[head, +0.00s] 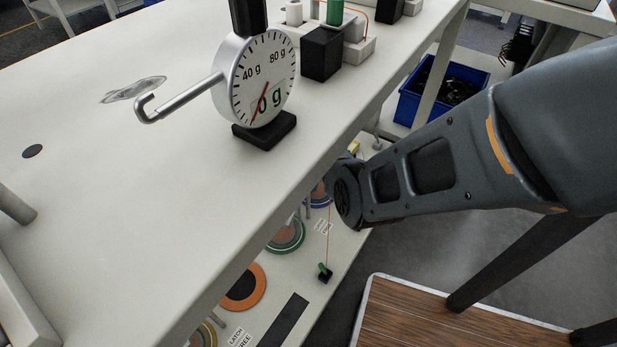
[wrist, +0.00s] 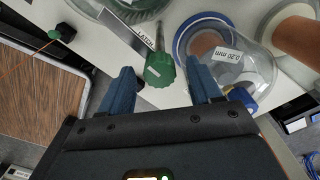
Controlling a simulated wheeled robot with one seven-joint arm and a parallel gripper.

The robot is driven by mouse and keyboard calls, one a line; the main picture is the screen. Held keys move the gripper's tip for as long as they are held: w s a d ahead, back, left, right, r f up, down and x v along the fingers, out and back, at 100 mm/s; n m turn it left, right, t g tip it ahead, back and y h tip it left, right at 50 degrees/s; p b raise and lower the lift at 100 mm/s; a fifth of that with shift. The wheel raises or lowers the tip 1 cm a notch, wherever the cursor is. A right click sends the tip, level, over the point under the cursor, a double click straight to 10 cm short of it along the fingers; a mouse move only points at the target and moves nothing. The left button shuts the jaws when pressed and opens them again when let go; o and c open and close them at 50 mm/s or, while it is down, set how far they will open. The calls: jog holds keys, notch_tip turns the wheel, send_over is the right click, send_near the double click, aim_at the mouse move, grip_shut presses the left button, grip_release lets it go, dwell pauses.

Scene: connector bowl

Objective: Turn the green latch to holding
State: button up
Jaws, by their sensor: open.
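The green latch handle (wrist: 159,72) shows in the wrist view on the end of a thin metal rod. Beside the rod lies a label (wrist: 128,27) reading "LATCH", its remaining text hidden. My gripper (wrist: 159,67) is open, with one blue finger to the left of the green handle and one to the right. In the head view the gripper and the latch handle are hidden under the table edge; a "LATCH FREE" label (head: 240,337) shows on the lower shelf.
A clear-covered spool marked 0.20 mm (wrist: 230,58) stands close to my right finger. A small green-and-black piece on a cord (wrist: 62,33) lies at the shelf edge. The table (head: 100,200) overhangs the shelf, with a dial gauge (head: 262,80) on top.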

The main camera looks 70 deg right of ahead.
notch_tip(320, 180, up, 8)
jog(key=p, duration=0.3)
jog(key=shift+f, duration=0.1)
dwell(0.6)
